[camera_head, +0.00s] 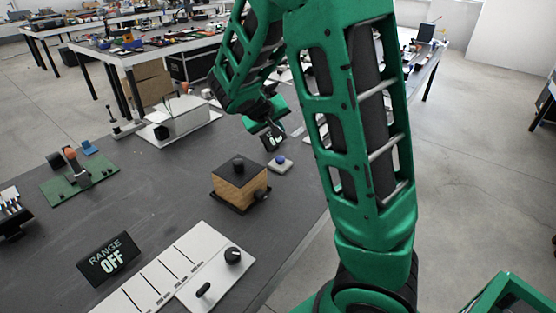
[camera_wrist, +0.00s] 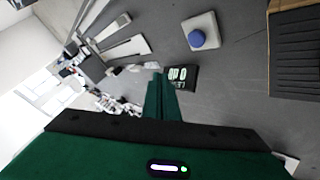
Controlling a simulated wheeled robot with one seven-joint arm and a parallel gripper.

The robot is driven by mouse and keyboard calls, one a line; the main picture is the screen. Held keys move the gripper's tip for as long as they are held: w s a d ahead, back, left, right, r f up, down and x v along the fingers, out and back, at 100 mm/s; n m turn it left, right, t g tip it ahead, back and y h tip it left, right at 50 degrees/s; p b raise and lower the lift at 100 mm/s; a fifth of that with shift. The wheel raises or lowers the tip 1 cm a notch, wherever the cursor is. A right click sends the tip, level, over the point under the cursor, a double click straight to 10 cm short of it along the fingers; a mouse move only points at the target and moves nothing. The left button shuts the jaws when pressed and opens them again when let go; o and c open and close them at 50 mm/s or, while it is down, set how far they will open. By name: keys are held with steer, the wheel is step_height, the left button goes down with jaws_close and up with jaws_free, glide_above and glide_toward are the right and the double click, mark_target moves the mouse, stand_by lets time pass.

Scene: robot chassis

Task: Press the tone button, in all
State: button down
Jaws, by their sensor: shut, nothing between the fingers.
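A blue round button (camera_head: 280,158) sits on a small pale square base (camera_head: 287,167) on the dark table. The blue button (camera_wrist: 197,39) also shows in the wrist view, on its white base (camera_wrist: 210,24), right of and above my fingers. A small black sign (camera_wrist: 181,76) with white characters stands beside it; its label is too small to read. My gripper (camera_head: 267,128) is shut and empty, just behind and left of the button in the head view. In the wrist view my gripper's fingertips (camera_wrist: 160,80) are together, apart from the button and overlapping the sign's left edge.
A RANGE OFF sign (camera_head: 108,259) and a white panel (camera_head: 215,277) with a knob and slider are nearer. A green board (camera_head: 60,191) and a white box (camera_head: 172,121) stand left.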

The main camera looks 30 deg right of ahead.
glide_toward(281, 158)
steer(key=shift+w+d+f, duration=0.4)
steer(key=shift+w+d, duration=0.15)
steer(key=shift+d, duration=0.25)
steer(key=shift+w+d+f, duration=0.4)
steer(key=shift+w+d, duration=0.15)
steer(key=shift+d, duration=0.25)
steer(key=shift+w+d+f, duration=0.45)
steer(key=shift+w+d, duration=0.15)
steer(key=shift+d, duration=0.2)
steer(key=shift+f, duration=0.65)
stand_by(0.8)
steer(key=shift+s+a+f, duration=0.2)
steer(key=shift+s+f, duration=0.15)
steer(key=shift+f, duration=0.25)
stand_by(0.7)
steer(key=shift+r, duration=0.1)
steer(key=shift+w+r, duration=0.15)
steer(key=shift+r, duration=0.7)
steer(key=shift+d+r, duration=0.1)
steer(key=shift+w+r, duration=0.1)
steer(key=shift+r, duration=2.4)
